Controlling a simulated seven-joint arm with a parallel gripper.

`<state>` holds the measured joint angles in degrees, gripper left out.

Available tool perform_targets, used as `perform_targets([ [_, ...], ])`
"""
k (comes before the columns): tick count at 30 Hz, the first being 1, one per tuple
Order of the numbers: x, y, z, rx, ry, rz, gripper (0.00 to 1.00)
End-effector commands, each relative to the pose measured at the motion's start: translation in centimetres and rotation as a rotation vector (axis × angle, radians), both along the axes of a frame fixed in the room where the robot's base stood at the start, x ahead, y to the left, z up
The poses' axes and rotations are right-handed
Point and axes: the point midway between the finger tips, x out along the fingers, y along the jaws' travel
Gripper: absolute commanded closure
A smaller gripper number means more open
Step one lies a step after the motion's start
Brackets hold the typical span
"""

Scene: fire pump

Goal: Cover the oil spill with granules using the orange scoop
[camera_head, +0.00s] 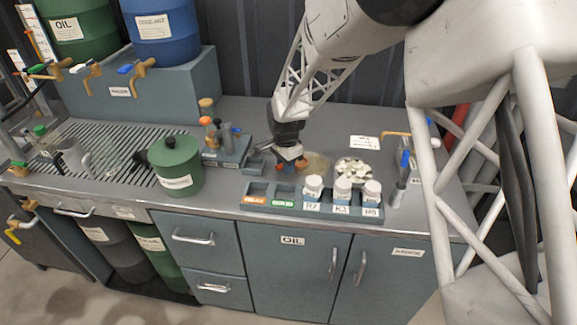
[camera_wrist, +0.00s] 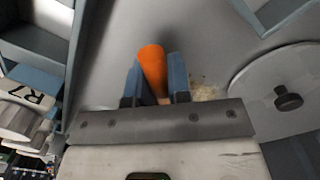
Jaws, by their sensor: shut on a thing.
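My gripper (camera_head: 289,160) is low over the middle of the counter, behind the bottle rack. In the wrist view, my gripper (camera_wrist: 153,85) has its two blue-grey fingers shut on the orange scoop (camera_wrist: 152,68). Only a little orange of the scoop (camera_head: 300,164) shows in the head view. A tan, speckled patch (camera_head: 319,164) lies on the counter just right of my gripper. Part of this patch (camera_wrist: 206,90) shows beside the fingers in the wrist view. I cannot tell how much of it is oil or granules, or whether the scoop holds any.
A green lidded pot (camera_head: 175,165) stands left of my gripper. A rack (camera_head: 258,200) with white bottles, one marked R7, lies in front. A dish of pale pieces (camera_head: 357,168) is to the right. A round lid-like disc (camera_wrist: 255,88) with a dark knob is near the fingers.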

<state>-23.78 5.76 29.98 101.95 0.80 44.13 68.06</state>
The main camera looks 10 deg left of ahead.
Motion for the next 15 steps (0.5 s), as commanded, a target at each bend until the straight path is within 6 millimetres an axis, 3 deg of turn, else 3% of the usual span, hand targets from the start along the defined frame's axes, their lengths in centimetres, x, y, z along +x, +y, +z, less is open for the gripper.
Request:
perform_targets([
  [15, 0.1, 1.0, 0.0, 0.001, -0.001, 0.0, 1.0],
])
